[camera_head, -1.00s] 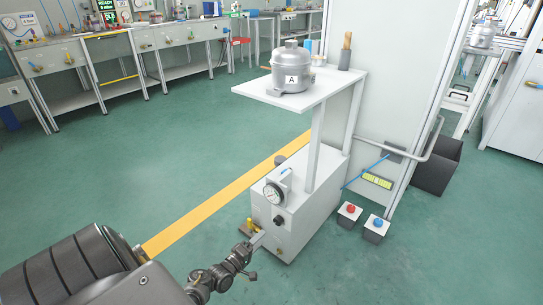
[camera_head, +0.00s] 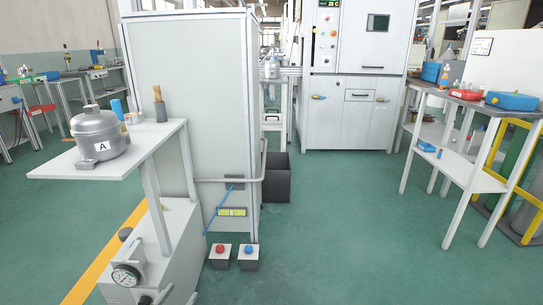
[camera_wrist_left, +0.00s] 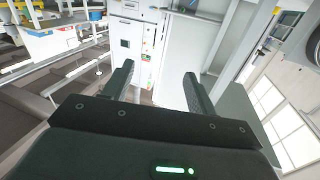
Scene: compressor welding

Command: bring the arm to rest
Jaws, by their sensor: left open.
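My left gripper (camera_wrist_left: 159,72) shows in the left wrist view with its two dark fingers spread apart. Nothing is between them. Beyond the fingers are a pale panel and a white cabinet, tilted in the picture. In the head view my left gripper cannot be made out. My right gripper shows in neither view.
A grey compressor marked A (camera_head: 96,137) stands on a white shelf (camera_head: 60,172) at left. Below is a white cabinet with a gauge (camera_head: 126,275). Red (camera_head: 220,252) and blue (camera_head: 248,252) buttons stand beside it. The green floor (camera_head: 350,220) is clear.

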